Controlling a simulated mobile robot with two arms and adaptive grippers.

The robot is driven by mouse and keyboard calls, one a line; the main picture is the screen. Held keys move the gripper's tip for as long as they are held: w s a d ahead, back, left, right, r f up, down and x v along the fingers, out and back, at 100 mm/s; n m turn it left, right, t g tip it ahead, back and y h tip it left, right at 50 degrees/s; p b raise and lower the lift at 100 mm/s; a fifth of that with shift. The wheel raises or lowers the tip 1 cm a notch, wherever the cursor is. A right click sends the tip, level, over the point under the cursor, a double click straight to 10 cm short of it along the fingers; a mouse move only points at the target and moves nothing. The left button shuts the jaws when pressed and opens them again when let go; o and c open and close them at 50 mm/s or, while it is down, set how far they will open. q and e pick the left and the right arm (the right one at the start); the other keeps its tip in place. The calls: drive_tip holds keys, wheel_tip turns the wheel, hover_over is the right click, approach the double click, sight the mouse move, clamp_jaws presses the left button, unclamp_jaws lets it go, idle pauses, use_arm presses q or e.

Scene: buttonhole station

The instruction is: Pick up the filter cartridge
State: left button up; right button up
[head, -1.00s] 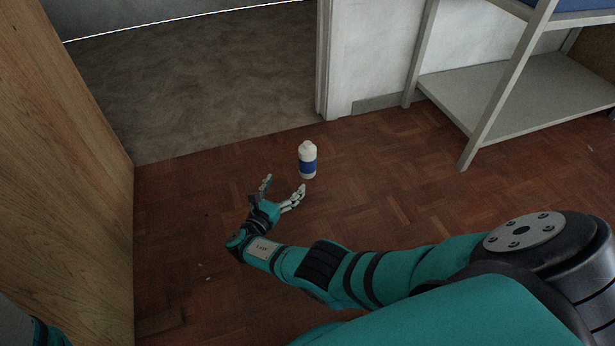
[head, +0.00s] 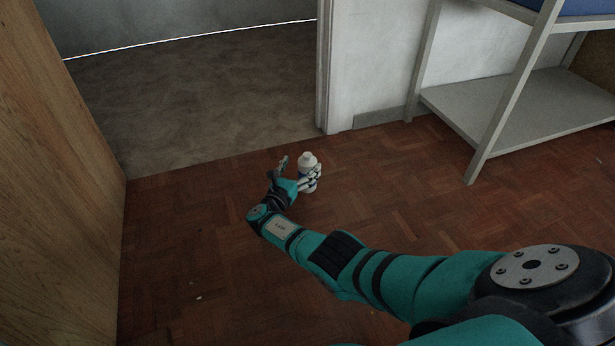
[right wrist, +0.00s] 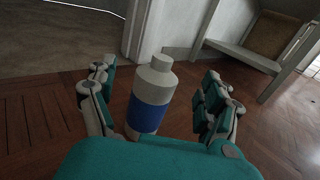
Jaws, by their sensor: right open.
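The filter cartridge (head: 308,160) is a white bottle-shaped thing with a narrower top and a blue band. It stands upright on the wooden floor near the doorway. In the right wrist view the cartridge (right wrist: 152,98) stands between the fingers, its lower end hidden behind the teal hand. My right gripper (head: 298,170) is open, with one finger on each side of the cartridge. In the right wrist view the gripper (right wrist: 158,92) shows gaps on both sides of the cartridge. In the head view its fingers cover part of the blue band. My left gripper is not in view.
A wooden panel (head: 50,170) stands at the left. A door frame (head: 326,70) and white wall are behind the cartridge. A grey shelf rack (head: 510,105) with legs on the floor stands at the right. The parquet floor (head: 200,250) around the cartridge is clear.

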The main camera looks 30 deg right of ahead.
sight(306, 159)
drive_tip(key=b+x, duration=0.3)
drive_tip(key=x, duration=0.1)
drive_tip(key=shift+w+d+f, duration=0.1)
drive_tip(key=shift+d, duration=0.2)
drive_tip(key=shift+w+d, duration=0.15)
drive_tip(key=shift+r, duration=0.2)
clamp_jaws()
